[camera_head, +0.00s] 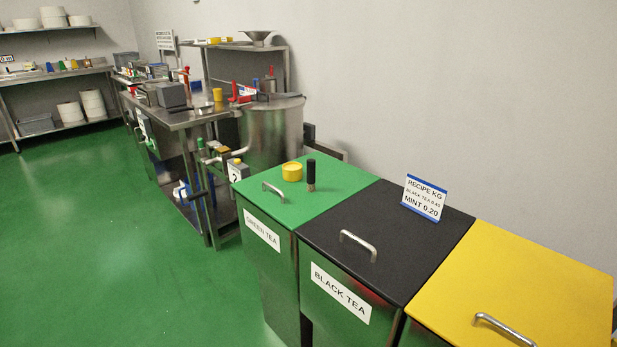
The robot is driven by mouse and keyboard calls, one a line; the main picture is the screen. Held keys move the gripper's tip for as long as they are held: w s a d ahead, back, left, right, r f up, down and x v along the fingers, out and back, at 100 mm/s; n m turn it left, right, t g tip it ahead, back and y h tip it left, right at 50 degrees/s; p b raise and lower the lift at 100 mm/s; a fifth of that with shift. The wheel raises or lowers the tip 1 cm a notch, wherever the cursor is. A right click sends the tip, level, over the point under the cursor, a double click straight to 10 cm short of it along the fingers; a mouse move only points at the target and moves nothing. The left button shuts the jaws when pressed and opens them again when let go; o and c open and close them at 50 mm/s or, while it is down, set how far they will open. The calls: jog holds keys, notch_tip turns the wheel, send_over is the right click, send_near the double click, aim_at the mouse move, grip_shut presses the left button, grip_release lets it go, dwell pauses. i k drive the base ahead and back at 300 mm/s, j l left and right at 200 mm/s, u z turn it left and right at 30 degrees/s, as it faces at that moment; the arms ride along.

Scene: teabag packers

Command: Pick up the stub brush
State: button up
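A short upright object with a black handle and a small brownish lower end, which looks like the stub brush (311,172), stands on the green lid (330,202) of the green tea bin. A round yellow tub (292,172) sits just left of it on the same lid, apart from it. The bin's metal handle (273,191) is at the lid's front left. My gripper is not in view.
The black tea bin's dark lid (400,255) carries a recipe sign (424,198). A yellow-lidded bin (530,280) stands at right. A large steel vessel (270,130) and a cluttered steel table (185,118) stand behind. Green floor (90,230) is open at left.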

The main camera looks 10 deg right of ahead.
aim_at(310, 163)
jog(key=i+j+z, duration=0.3)
jog(key=j, duration=0.35)
jog(key=i+j+z, duration=0.3)
jog(key=j, duration=0.45)
jog(key=i+j+z, duration=0.15)
jog(key=j, duration=0.25)
jog(key=i+j+z, duration=0.15)
jog(key=j, duration=0.25)
